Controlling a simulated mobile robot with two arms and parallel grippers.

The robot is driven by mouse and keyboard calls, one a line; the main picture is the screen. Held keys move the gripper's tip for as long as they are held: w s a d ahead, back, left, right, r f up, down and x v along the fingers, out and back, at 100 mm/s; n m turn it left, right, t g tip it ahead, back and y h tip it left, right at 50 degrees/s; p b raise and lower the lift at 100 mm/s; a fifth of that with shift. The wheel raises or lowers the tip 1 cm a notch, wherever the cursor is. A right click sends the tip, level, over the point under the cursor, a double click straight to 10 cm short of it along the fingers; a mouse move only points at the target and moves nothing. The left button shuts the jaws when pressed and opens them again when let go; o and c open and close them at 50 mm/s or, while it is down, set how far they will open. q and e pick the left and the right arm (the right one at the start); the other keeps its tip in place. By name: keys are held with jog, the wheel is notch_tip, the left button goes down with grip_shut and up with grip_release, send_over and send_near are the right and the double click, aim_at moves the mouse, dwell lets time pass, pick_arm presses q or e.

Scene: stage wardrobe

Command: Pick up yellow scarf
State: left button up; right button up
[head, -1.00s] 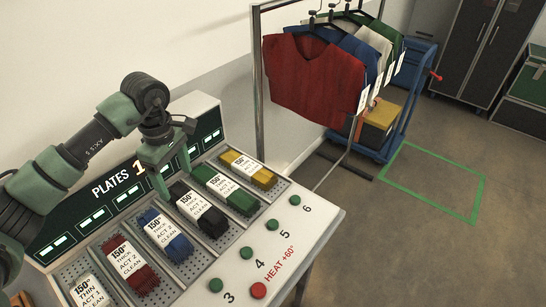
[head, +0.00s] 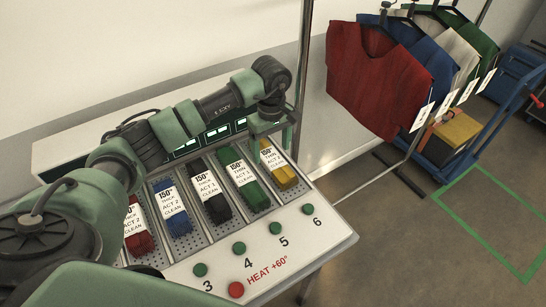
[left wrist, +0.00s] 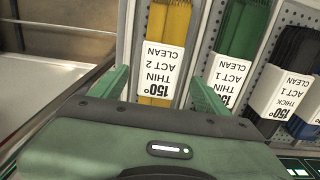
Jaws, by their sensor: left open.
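The yellow scarf (head: 278,166) lies folded in the rightmost slot of the plate unit in the head view, with a white label reading 150°, THIN, ACT 2, CLEAN. It also shows in the left wrist view (left wrist: 178,24) at top centre. My left gripper (head: 268,132) is over the back end of that slot. In the left wrist view its two green fingers (left wrist: 160,92) are apart and empty, with the labelled end of the yellow scarf between them in the picture. I cannot tell the height gap. My right gripper is not in view.
A green scarf (head: 246,182) lies in the slot beside it, then black (head: 214,198), blue (head: 176,214) and red (head: 138,236) ones. Green buttons and a red button (head: 236,289) line the front panel. A rail with shirts (head: 372,80) stands at right.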

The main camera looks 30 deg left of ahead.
aim_at(272, 161)
pick_arm(q)
notch_tip(272, 161, down, 2)
jog(key=shift+d+f, duration=0.15)
jog(key=shift+f, duration=0.3)
jog(key=c, duration=1.5)
jog(key=shift+r, duration=0.1)
